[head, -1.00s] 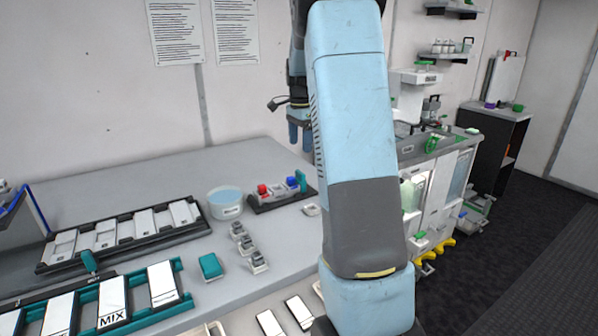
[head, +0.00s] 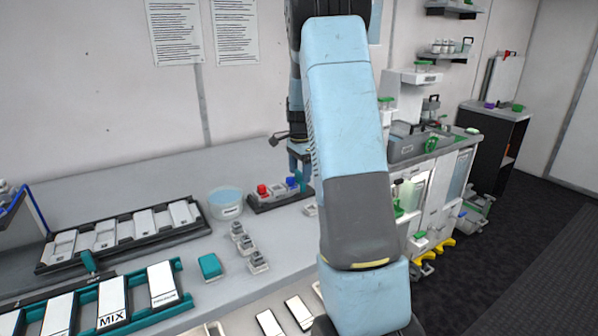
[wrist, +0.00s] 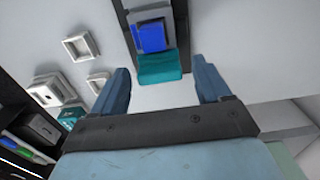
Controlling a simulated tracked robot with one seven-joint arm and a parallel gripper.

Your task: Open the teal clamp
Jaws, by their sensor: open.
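The teal clamp (head: 301,181) is at the right end of a small black base (head: 280,199) that also carries a red block and a blue block (head: 291,184). In the wrist view the teal clamp (wrist: 162,68) shows as a teal block beside the blue block (wrist: 151,38). My gripper (wrist: 161,70) is open and empty, with one finger seen on each side of the teal clamp. In the head view my gripper (head: 299,158) is low above the clamp, partly hidden by my arm. I cannot tell whether the fingers touch it.
A tub of pale blue liquid (head: 226,203) stands left of the base. Several small grey fittings (head: 246,243) and a separate teal block (head: 210,266) lie in front. A black rack (head: 125,236) and a teal rack (head: 137,302) are at the left. Bench behind the tub is clear.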

